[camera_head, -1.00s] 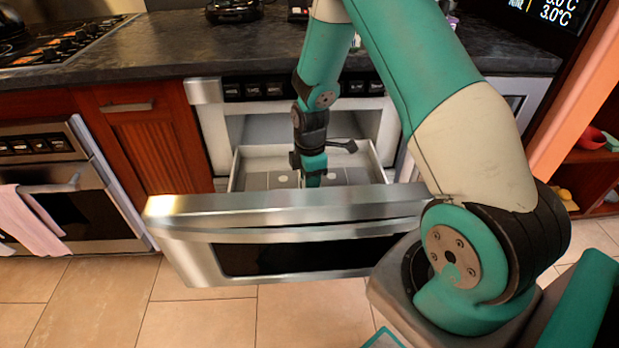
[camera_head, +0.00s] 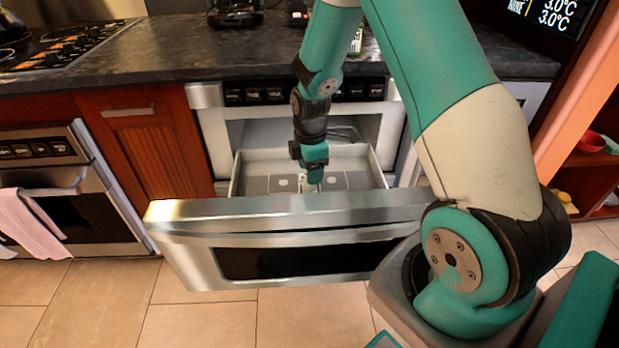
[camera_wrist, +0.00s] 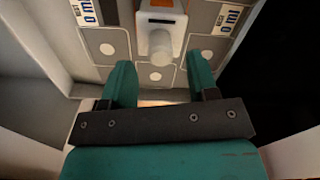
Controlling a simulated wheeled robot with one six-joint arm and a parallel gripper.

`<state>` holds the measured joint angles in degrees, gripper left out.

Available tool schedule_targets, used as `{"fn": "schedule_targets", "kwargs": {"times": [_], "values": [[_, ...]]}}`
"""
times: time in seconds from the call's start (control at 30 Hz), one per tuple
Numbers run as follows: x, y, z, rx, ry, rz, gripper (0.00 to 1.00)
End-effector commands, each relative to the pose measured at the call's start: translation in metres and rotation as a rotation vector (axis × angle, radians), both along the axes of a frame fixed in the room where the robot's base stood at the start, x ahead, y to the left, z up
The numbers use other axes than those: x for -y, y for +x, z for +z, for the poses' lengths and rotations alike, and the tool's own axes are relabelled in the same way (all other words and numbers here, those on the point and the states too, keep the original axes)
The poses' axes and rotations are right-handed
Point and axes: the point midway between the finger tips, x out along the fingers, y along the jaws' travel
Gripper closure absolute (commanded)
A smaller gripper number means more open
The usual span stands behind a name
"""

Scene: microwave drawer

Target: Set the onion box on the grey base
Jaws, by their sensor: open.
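My gripper (camera_head: 315,180) points down into the pulled-out microwave drawer (camera_head: 225,212). In the wrist view its two teal fingers (camera_wrist: 158,64) are apart, with nothing clearly held between them. A pale, rounded, knob-like piece (camera_wrist: 160,47) with an orange patch above it stands just beyond the fingertips. It sits over a light grey panel (camera_wrist: 108,72) with round discs and printed labels. I cannot tell whether these are the onion box and the grey base. No other onion box can be made out. In the head view the gripper hides part of the drawer floor (camera_head: 347,180).
The drawer's side walls stand close around my gripper. The dark countertop (camera_head: 160,50) runs above and behind the drawer. An oven (camera_head: 60,200) with a pink towel (camera_head: 38,222) is at the left. The tiled floor (camera_head: 205,325) in front is clear.

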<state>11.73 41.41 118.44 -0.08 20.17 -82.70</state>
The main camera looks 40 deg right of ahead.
Motion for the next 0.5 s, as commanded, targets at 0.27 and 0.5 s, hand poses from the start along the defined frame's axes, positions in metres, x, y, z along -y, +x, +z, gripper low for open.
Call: {"fn": "schedule_targets", "kwargs": {"times": [0.27,0.5], "values": [[0.0,0.001,0.06,0.004,-0.001,0.0,0.46],[-0.008,-0.001,0.086,0.008,0.009,-0.014,0.46]]}}
